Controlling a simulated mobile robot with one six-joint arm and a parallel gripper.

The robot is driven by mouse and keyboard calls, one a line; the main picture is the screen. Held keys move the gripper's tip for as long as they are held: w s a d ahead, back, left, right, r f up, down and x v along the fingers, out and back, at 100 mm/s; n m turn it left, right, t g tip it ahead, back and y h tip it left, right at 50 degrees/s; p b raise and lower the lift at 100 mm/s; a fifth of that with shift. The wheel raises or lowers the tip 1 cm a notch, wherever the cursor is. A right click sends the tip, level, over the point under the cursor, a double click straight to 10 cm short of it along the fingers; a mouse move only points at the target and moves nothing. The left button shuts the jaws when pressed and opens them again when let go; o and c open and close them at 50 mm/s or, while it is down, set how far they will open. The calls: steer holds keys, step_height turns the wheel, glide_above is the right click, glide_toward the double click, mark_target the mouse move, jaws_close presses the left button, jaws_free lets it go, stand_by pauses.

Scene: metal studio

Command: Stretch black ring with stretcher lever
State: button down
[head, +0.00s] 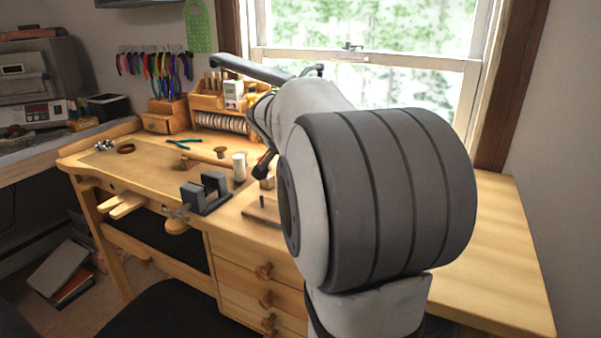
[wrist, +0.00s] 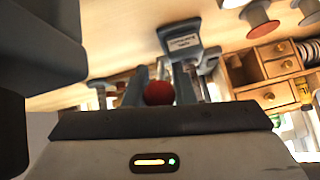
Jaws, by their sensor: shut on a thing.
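In the wrist view, a red ball knob (wrist: 158,93) sits between the fingers of my gripper (wrist: 160,84), which is shut on it. The knob appears to be the end of the stretcher lever; its shaft is hidden. A grey device with a lettered plate (wrist: 183,40), probably the ring stretcher, stands just beyond the fingers. I cannot make out the black ring in either view. In the head view, my own arm covers the gripper and most of the stretcher area.
The wooden workbench (head: 150,167) carries a grey vise-like block (head: 204,191), a white spool (head: 239,167), teal-handled pliers (head: 184,144) and a dark red ring-shaped item (head: 126,148). A wooden tool organizer (head: 207,101) stands behind. The bench's right end (head: 505,245) is bare.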

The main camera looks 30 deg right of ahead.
steer(key=shift+s+a+f+b, duration=0.1)
steer(key=shift+a+f+b, duration=0.2)
steer(key=shift+f, duration=0.2)
steer(key=c, duration=1.3)
jaws_free()
steer(key=shift+d+r, duration=0.1)
steer(key=shift+r, duration=0.1)
steer(key=shift+s+a+r, duration=0.1)
steer(key=shift+a+r, duration=0.15)
steer(key=shift+a, duration=0.05)
steer(key=v, duration=0.7)
steer(key=shift+p, duration=0.4)
